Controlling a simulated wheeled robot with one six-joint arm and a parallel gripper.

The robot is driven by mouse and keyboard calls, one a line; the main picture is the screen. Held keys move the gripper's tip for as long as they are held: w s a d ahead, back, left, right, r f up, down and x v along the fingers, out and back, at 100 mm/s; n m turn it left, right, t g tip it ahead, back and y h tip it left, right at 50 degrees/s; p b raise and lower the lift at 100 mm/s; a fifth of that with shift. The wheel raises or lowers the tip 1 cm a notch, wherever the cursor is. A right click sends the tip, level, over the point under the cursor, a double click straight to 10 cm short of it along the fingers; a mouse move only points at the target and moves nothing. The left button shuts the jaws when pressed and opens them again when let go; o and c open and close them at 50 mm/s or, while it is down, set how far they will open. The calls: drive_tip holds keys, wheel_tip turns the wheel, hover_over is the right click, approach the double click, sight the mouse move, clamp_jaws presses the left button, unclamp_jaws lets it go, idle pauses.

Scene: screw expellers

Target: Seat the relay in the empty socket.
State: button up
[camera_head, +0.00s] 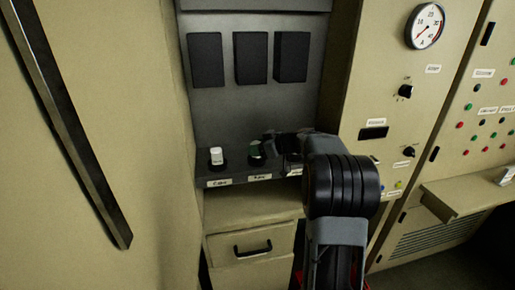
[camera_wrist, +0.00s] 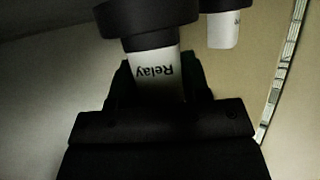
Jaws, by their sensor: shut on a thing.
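The relay (camera_wrist: 155,78), a white cylinder lettered "Relay", is between the fingers of my gripper (camera_wrist: 158,92) in the wrist view. My gripper is shut on it. One end of the relay meets a black round socket (camera_wrist: 147,18); how deep it sits inside cannot be told. In the head view the held relay (camera_head: 257,152) stands upright at the middle socket on the dark shelf, with my gripper (camera_head: 262,147) reaching in from the right. The right end of the shelf is largely hidden by my arm.
Another white relay (camera_head: 217,156) stands in the left socket, close beside the held one; it also shows in the wrist view (camera_wrist: 223,30). Three black boxes (camera_head: 250,58) hang on the panel above. A drawer (camera_head: 250,244) is below, and a gauge cabinet (camera_head: 377,80) stands right.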

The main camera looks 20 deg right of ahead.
drive_tip(key=shift+f+b, duration=0.5)
drive_tip(key=shift+b, duration=0.2)
drive_tip(key=o, duration=0.7)
drive_tip(key=shift+c, duration=0.2)
drive_tip(key=shift+b+v, duration=0.75)
drive_tip(key=shift+v, duration=0.9)
drive_tip(key=b+v, duration=0.2)
drive_tip(key=v, duration=0.5)
drive_tip(key=shift+s+d+r, duration=0.2)
drive_tip(key=shift+d, duration=0.05)
